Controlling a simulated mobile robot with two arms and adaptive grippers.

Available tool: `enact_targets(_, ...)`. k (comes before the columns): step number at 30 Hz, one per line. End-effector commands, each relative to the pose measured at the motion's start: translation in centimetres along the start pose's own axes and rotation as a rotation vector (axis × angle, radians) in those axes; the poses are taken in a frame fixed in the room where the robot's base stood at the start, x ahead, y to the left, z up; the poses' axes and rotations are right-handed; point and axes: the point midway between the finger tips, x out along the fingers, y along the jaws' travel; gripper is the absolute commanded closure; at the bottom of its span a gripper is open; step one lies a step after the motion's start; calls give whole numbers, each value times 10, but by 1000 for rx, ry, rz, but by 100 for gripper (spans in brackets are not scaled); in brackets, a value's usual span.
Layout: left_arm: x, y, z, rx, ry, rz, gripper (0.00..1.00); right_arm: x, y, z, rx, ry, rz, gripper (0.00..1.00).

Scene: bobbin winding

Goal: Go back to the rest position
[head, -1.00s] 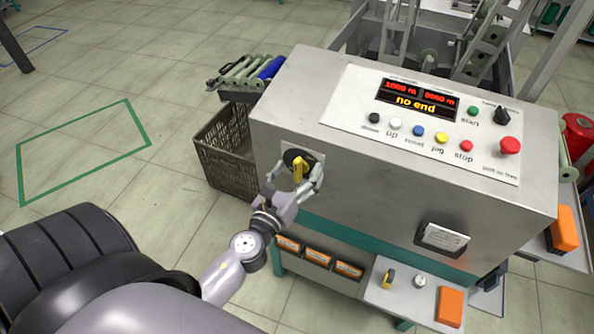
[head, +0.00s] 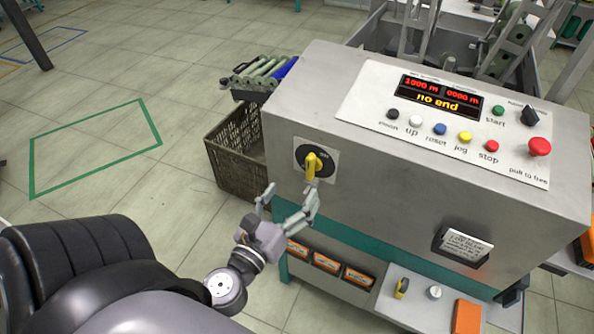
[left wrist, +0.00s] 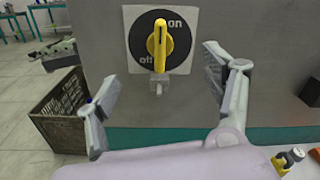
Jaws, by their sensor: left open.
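My left gripper (head: 287,204) is open and empty in front of the machine's front panel, below and apart from the yellow rotary switch (head: 313,165). The switch sits on a black disc with a white plate. In the left wrist view the yellow handle (left wrist: 158,45) stands upright between and beyond the two open fingers (left wrist: 160,95), with "on" and "off" lettering on the disc. The grey machine (head: 400,190) has a display reading "no end" (head: 437,102). My right gripper is not in view.
Orange boxes (head: 327,262) sit on a shelf below the panel. A small shelf (head: 420,310) holds a yellow-black item and an orange box. The floor at left is clear.

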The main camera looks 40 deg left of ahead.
Motion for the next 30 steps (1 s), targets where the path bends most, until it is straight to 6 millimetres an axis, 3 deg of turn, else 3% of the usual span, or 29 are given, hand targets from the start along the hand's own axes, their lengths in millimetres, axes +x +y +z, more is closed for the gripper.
enact_targets(16, -1, 0, 1, -1, 0, 0, 25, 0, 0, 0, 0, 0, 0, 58)
enact_targets(19, 0, 3, -12, -34, 23, 6, 25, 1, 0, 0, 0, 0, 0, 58)
enact_targets(23, 2, 15, -66, -200, 122, 44, 25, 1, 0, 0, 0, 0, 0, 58)
enact_targets(26, -1, 30, -136, -419, 243, 117, 25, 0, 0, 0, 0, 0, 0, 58)
enact_targets(30, -21, 51, -240, -764, 406, 285, 25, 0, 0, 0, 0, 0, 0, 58)
